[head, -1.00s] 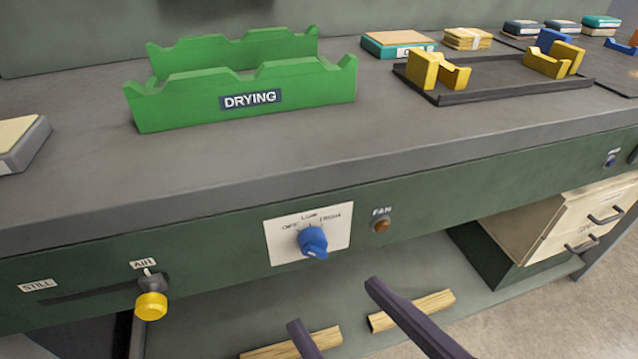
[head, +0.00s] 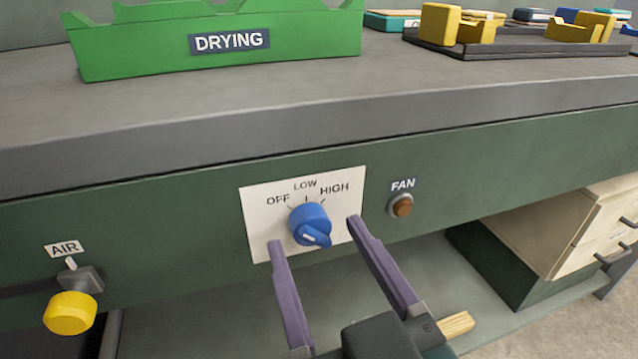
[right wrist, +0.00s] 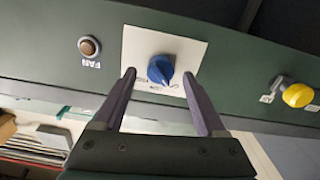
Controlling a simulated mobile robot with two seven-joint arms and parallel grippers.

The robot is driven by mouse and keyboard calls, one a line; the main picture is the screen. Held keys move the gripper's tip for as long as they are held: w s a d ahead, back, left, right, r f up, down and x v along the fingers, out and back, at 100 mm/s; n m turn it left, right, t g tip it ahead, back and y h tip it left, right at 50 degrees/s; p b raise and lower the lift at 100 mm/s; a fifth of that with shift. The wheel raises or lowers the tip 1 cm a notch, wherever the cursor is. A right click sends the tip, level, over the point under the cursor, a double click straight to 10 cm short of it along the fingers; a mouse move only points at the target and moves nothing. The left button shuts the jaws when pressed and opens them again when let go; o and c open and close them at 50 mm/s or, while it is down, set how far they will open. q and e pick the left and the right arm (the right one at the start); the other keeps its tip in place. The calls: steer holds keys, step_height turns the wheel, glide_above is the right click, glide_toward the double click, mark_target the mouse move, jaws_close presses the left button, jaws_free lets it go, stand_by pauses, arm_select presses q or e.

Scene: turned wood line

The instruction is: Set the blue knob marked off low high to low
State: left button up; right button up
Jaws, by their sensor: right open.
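The blue knob (head: 309,222) sits on a white plate (head: 260,225) marked OFF, LOW and HIGH on the green front panel. A short white mark on its grip bar seems to point to the OFF side, though it is small. My right gripper (head: 313,233) is open, its two purple fingers on either side of the knob, apparently not touching it. The right wrist view shows the knob (right wrist: 160,69) between and beyond the fingertips (right wrist: 160,74), with a gap on both sides. I cannot tell the exact depth of the fingertips. My left gripper is not in view.
A brown FAN button (head: 401,206) is just right of the plate. A yellow AIR knob (head: 70,313) is on the panel at the left. The bench edge (head: 200,150) overhangs above, with a green DRYING rack (head: 150,45) on top. A pale drawer unit (head: 560,225) stands lower right.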

steer(key=shift+w+a, duration=0.2)
steer(key=shift+w, duration=0.4)
jaws_close()
